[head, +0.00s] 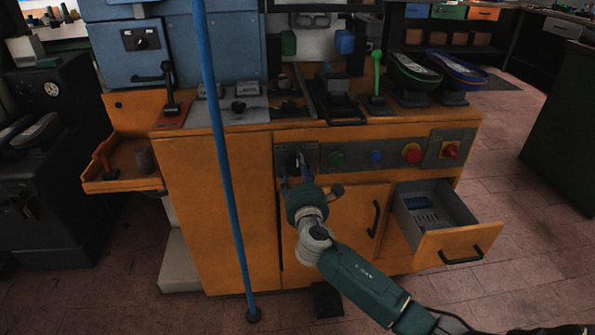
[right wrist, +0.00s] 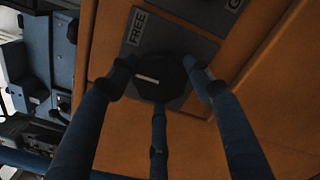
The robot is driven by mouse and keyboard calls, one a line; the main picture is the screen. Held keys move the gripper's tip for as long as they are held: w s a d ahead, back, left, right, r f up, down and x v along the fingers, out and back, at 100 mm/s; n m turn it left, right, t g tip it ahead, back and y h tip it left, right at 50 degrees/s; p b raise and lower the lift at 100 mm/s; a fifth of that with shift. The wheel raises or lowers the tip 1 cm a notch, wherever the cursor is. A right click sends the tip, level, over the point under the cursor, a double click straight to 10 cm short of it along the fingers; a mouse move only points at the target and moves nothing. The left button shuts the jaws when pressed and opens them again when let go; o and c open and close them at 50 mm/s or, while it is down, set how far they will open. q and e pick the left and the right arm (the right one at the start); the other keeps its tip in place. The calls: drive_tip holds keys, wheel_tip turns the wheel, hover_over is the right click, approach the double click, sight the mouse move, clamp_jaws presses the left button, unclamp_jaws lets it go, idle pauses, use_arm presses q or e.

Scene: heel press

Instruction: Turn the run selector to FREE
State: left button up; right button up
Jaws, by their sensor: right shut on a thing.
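The run selector is a black round knob (right wrist: 160,78) with a white pointer line, on a grey plate (right wrist: 177,30) in the right wrist view. The line points left in that picture, and the word FREE (right wrist: 137,28) is above its left end, off the line. My right gripper (right wrist: 160,85) is shut on the knob with three fingers around it. In the head view my right gripper (head: 294,178) reaches up to the selector plate (head: 284,154) at the left end of the control strip and partly hides the knob. My left gripper is not in view.
Right of the selector are a green button (head: 337,158), a blue button (head: 375,157) and red controls (head: 411,153). A drawer (head: 460,246) stands open at lower right. A blue pole (head: 224,160) stands left of my right arm.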

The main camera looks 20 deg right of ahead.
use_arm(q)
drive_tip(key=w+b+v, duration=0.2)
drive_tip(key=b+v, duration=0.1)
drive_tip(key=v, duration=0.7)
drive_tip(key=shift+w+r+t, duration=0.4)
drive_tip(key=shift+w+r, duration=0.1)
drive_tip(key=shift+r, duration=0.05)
use_arm(e)
drive_tip(key=shift+d+r+m, duration=0.1)
drive_tip(key=shift+d+m, duration=0.05)
drive_tip(key=shift+m, duration=2.85)
drive_tip(key=shift+d+m, duration=0.15)
drive_tip(key=shift+m, duration=2.85)
drive_tip(key=o, duration=1.1)
drive_tip(key=shift+s+d, duration=0.1)
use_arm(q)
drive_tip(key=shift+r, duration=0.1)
use_arm(e)
drive_tip(key=shift+o, duration=0.2)
drive_tip(key=shift+f, duration=0.2)
